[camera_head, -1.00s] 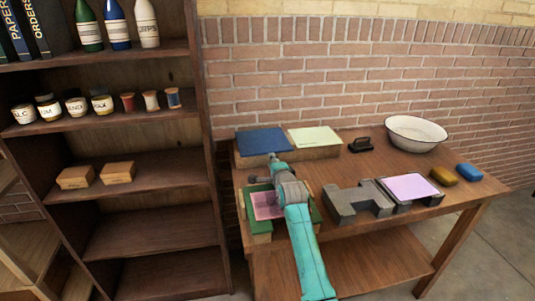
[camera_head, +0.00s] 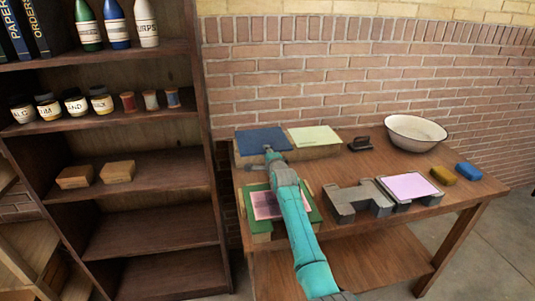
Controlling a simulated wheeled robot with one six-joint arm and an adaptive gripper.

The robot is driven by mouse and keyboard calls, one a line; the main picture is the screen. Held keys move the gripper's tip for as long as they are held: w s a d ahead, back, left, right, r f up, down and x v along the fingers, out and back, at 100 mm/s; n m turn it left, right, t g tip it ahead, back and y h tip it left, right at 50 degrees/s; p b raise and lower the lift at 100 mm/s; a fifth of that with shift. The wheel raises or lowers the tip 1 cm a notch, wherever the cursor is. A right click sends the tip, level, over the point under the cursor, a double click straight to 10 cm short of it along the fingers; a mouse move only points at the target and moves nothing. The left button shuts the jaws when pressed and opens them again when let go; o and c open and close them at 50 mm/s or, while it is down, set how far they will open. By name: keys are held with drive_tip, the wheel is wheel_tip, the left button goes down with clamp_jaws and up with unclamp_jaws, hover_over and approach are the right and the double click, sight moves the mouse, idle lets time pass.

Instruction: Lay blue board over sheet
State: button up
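The blue board (camera_head: 258,139) lies flat on the left part of a low wooden block at the back left of the table. My gripper (camera_head: 269,151) is at the board's front edge, right of its middle. It is small here, and I cannot tell whether its fingers are open or shut, or whether they touch the board. A pink sheet (camera_head: 265,206) lies on the green press (camera_head: 256,226) at the front left, partly hidden by my arm. A lilac sheet (camera_head: 409,186) lies on the grey press (camera_head: 430,200) to the right.
A pale yellow-green board (camera_head: 314,136) lies beside the blue one. A dark hand tool (camera_head: 360,144), an enamel basin (camera_head: 415,131), a yellow block (camera_head: 443,175) and a blue block (camera_head: 468,171) stand on the table (camera_head: 463,199). A wooden shelf unit (camera_head: 207,150) rises at the left.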

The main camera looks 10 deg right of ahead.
drive_tip(key=shift+c, duration=0.4)
clamp_jaws()
drive_tip(key=shift+r, duration=1.5)
drive_tip(key=shift+s+d+r, duration=0.1)
drive_tip(key=shift+s+r, duration=0.4)
drive_tip(key=shift+s, duration=3.15)
drive_tip(key=shift+s+d+r, duration=0.1)
drive_tip(key=shift+s+r, duration=0.4)
drive_tip(key=shift+s, duration=3.2)
drive_tip(key=shift+s+r, duration=0.5)
drive_tip(key=shift+s, duration=3.15)
